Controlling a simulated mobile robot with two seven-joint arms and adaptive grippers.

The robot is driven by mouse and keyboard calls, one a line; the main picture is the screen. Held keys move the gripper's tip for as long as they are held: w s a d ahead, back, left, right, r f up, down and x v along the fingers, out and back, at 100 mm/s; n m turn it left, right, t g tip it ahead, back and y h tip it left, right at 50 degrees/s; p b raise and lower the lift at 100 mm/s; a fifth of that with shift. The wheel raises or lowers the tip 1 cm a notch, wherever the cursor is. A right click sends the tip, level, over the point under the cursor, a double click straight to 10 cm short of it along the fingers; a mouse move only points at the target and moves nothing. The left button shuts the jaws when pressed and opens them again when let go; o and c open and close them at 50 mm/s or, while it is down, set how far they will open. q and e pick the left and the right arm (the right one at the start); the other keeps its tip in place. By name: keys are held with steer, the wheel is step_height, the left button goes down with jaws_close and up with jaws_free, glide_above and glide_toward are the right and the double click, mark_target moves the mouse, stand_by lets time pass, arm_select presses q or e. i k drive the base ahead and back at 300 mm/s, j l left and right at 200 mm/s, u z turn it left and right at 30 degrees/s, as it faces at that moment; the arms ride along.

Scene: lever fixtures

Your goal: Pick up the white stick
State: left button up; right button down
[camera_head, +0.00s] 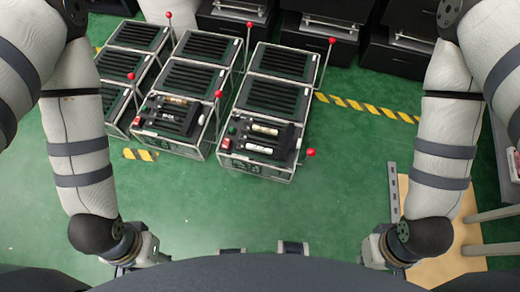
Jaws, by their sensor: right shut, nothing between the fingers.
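A white stick (258,148) lies in a slot on the front top of the right-hand lever fixture (268,105). A cream-white stick (265,129) lies in the slot just behind it. On the middle fixture (178,92) a tan stick (176,100) and a small white piece (168,114) also lie in slots. My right gripper (371,252) is low at the right, shut and empty, well apart from the fixtures. My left gripper (155,257) is low at the left, also apart from them; its fingers are too small and partly hidden to judge.
Red-knobbed levers (310,152) stick out from the fixtures' sides, with thin upright rods (329,58) beside them. Dark cabinets (325,38) stand behind. A wooden table (440,268) is at the lower right. The green floor (250,210) in front is clear.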

mark_target(258, 148)
steer(key=z, duration=2.65)
steer(key=u, duration=2.65)
steer(key=j, duration=0.75)
